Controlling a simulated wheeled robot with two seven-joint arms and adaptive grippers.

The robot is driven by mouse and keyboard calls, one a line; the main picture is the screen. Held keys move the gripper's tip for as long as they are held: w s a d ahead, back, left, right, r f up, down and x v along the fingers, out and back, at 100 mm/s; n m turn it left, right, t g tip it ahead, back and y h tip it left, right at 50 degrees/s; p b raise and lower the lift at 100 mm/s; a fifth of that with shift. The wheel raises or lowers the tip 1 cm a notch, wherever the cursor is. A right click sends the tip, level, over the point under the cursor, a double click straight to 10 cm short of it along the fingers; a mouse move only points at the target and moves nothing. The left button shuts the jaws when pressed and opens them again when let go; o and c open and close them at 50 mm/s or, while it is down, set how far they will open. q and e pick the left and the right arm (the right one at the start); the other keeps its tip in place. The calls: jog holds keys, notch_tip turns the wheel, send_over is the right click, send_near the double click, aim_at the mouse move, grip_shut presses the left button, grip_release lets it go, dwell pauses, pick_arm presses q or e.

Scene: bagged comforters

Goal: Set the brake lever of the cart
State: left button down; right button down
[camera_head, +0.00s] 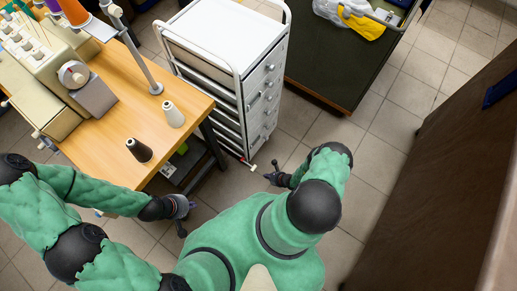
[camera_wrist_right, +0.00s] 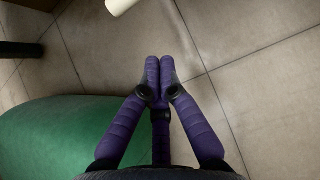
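The white drawer cart (camera_head: 226,40) stands upright in the middle of the head view. At its lower front corner a small red-and-white piece (camera_head: 249,164) shows near the floor; I cannot tell for sure that it is the brake lever. My right gripper (camera_head: 271,171) is just right of that piece, apart from it in the picture. In the right wrist view my right gripper (camera_wrist_right: 160,70) has its purple fingers together, with nothing between them. A pale rounded end (camera_wrist_right: 120,4) shows at the top edge there. My left gripper (camera_head: 183,217) is below the wooden table's edge; its opening is unclear.
A wooden table (camera_head: 113,87) with a sewing machine (camera_head: 50,75) and thread cones (camera_head: 139,150) stands left of the cart. A brown panel (camera_head: 445,170) bounds the right. Tiled floor (camera_head: 375,150) between is clear.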

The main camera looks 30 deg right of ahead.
aim_at(248, 164)
jog(key=b+x, duration=0.6)
jog(key=x, duration=0.4)
jog(key=shift+w+a+r, duration=0.1)
jog(key=shift+r, duration=0.95)
jog(key=shift+w+r, duration=0.15)
jog(key=shift+r, duration=0.95)
jog(key=shift+r, duration=0.1)
